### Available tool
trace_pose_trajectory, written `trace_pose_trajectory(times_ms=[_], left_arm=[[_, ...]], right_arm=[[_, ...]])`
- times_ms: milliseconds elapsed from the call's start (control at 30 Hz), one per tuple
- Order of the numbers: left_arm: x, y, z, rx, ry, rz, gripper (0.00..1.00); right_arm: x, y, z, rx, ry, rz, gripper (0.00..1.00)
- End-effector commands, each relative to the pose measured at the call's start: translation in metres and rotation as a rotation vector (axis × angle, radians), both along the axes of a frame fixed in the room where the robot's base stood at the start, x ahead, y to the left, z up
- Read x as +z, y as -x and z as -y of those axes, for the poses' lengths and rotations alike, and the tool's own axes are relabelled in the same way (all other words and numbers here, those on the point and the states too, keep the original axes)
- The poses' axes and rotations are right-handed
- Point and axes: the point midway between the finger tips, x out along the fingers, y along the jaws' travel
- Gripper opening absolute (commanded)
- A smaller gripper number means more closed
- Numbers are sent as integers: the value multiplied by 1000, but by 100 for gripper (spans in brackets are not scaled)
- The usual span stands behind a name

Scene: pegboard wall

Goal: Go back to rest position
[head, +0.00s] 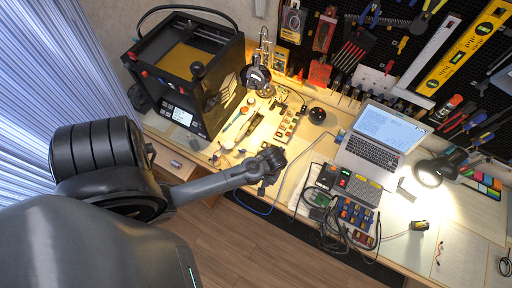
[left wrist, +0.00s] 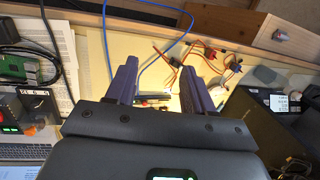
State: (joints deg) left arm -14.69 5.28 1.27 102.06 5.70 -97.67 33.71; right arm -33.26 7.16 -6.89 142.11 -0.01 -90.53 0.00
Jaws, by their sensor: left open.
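My left gripper (head: 272,164) reaches in from the left in the head view and hangs over the front edge of the workbench. In the left wrist view, its two purple-grey fingers (left wrist: 157,88) are spread apart with nothing held between them. Wires with small connectors (left wrist: 207,55) and a blue cable (left wrist: 112,50) lie on the bench beyond the fingers. My right gripper is not seen in either view.
A workbench (head: 291,184) carries a black 3D printer (head: 190,72), a laptop (head: 378,140), a lit desk lamp (head: 437,166) and electronics modules (head: 350,215). A tool-hung pegboard (head: 392,45) stands behind. The wooden floor (head: 250,245) in front is clear.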

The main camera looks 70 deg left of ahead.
Motion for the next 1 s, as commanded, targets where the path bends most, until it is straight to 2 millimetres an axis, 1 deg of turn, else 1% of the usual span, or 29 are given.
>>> trace_pose_trajectory(times_ms=[133, 600, 667, 767, 800, 867, 900, 967, 1000], left_arm=[[3, 3, 1, -8, 0, 1, 53], [3, 4, 1, -9, 1, 0, 53], [4, 8, 1, -9, 0, -7, 53], [5, 26, 1, -11, 0, -39, 53], [9, 37, 3, -18, 0, -54, 53], [27, 51, 9, -40, 3, -49, 53], [42, 55, 15, -64, 7, -29, 53], [66, 59, 25, -121, 19, 12, 53], [84, 59, 32, -173, 29, 48, 53]], right_arm=[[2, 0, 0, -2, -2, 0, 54], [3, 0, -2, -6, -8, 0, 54], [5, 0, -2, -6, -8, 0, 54], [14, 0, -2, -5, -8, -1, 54], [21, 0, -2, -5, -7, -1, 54], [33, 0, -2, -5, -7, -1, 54], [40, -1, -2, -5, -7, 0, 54], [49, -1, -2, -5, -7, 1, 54], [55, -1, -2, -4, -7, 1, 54]])
